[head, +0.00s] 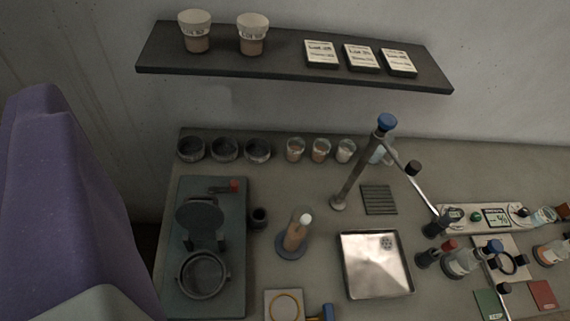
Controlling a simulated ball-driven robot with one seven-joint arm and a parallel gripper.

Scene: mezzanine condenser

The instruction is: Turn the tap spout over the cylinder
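The tap (357,168) is a slanted-looking metal post with a blue knob (386,122) on top, standing on the bench right of the middle. The spout points away from the cylinder. My gripper is not in view.
A shallow metal basin (350,274) lies right of the cylinder. A dark ribbed mat (379,199) lies beside the tap. A dark plate (238,290) with a stand is at left. Bottles (460,262) crowd the right. A shelf (290,70) hangs behind. A large purple shape (65,200) blocks the left.

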